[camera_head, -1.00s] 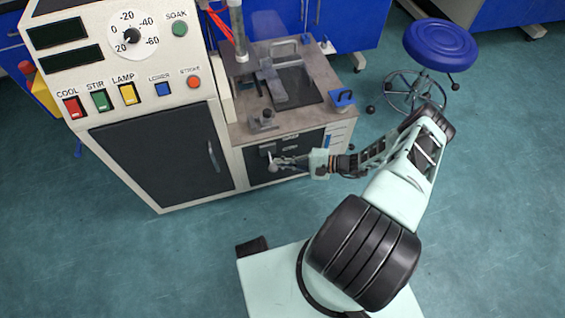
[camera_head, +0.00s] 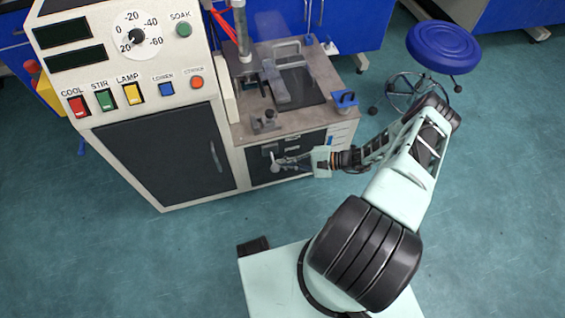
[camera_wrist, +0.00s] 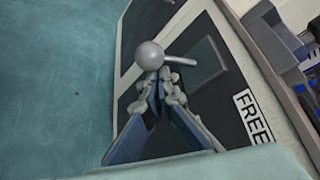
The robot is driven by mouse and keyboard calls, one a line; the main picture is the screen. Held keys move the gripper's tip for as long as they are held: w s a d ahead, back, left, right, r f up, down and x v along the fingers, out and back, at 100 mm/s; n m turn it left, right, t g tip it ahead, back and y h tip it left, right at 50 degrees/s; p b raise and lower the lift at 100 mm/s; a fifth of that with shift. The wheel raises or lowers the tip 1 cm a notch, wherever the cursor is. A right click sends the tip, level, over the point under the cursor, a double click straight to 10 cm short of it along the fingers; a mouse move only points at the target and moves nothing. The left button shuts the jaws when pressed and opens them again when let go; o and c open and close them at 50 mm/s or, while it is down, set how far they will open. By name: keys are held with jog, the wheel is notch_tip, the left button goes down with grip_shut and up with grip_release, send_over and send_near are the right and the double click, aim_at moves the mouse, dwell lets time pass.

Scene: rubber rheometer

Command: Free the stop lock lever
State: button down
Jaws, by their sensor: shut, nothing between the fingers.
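The stop lock lever shows in the wrist view as a grey ball knob (camera_wrist: 149,54) on a short light rod, over a dark plate on the black panel. It also shows in the head view as a small pale knob (camera_head: 275,168) on the front of the cabinet below the bench top. My gripper (camera_wrist: 161,72) is shut and empty, with its fingertips right at the knob; whether they touch it I cannot tell. In the head view my gripper (camera_head: 283,162) reaches the panel from the right. A white FREE label (camera_wrist: 253,117) sits to the right of the fingers.
A control console (camera_head: 145,60) with a dial and coloured switches stands left of the panel. Its dark door (camera_head: 165,155) has an upright handle. The bench top (camera_head: 320,75) above carries fixtures. A blue stool (camera_head: 443,45) stands at the right. The floor in front is clear.

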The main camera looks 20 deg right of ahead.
jog(key=shift+s+r+m+g+h+b, duration=0.2)
jog(key=shift+r+m+g+b, duration=0.05)
jog(key=shift+r+m+g, duration=0.6)
jog(key=shift+s+r+m+g+h+b, duration=0.15)
jog(key=shift+r+m+g+h+b, duration=0.05)
jog(key=shift+r+m+g, duration=0.65)
jog(key=shift+r, duration=0.2)
jog(key=shift+r, duration=0.1)
